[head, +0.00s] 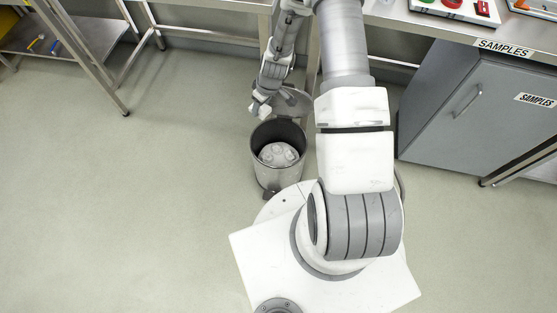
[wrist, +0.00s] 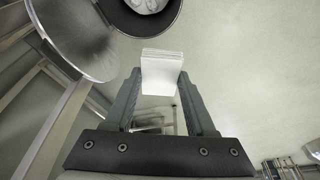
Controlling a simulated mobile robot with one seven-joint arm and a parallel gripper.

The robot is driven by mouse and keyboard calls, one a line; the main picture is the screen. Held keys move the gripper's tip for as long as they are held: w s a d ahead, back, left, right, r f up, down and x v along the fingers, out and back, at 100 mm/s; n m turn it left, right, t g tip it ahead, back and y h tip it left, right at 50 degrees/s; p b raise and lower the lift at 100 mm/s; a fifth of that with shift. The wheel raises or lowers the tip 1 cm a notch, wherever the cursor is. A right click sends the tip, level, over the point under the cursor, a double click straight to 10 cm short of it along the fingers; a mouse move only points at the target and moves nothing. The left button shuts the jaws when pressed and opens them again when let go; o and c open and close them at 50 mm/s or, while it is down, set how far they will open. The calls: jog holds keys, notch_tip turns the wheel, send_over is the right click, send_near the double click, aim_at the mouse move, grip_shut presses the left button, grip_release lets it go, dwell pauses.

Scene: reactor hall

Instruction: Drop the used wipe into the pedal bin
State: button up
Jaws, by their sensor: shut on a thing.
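The pedal bin (head: 277,172) stands on the floor in front of my base, its lid (head: 292,101) raised at the back. Pale crumpled contents show inside it. My gripper (head: 262,108) is at the bin's back left, above the rim. In the wrist view my gripper (wrist: 161,85) is shut on the used wipe (wrist: 162,72), a white, flat, folded piece between the fingertips. The wipe looks like a small white patch in the head view. The wrist view also shows part of the bin (wrist: 172,22) at the top and its round lid (wrist: 75,38) at the upper left.
A grey cabinet (head: 440,110) marked SAMPLES stands to the right. A steel bench with legs (head: 145,60) runs behind the bin. Red and green items (head: 450,5) sit on the bench top. The floor (head: 120,220) at the left is clear.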

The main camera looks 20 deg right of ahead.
jog(key=w+d+f+n+b, duration=0.1)
jog(key=d+f+b, duration=0.2)
jog(key=f, duration=0.4)
jog(key=w+d+f+n+b, duration=0.1)
jog(key=d+f+n+b, duration=0.1)
jog(key=f+b, duration=0.4)
jog(key=d+f+n+y+b, duration=0.1)
jog(key=d+f+b, duration=0.2)
jog(key=f, duration=0.7)
jog(key=shift+w+d+n+g+b, duration=0.3)
jog(key=shift+w+n+g+b, duration=0.1)
jog(key=shift+b, duration=0.75)
jog(key=o, duration=1.4)
jog(key=shift+r, duration=0.1)
jog(key=p+v, duration=0.5)
jog(key=v, duration=1.2)
jog(key=shift+s+d+r, duration=0.1)
jog(key=shift+r, duration=0.1)
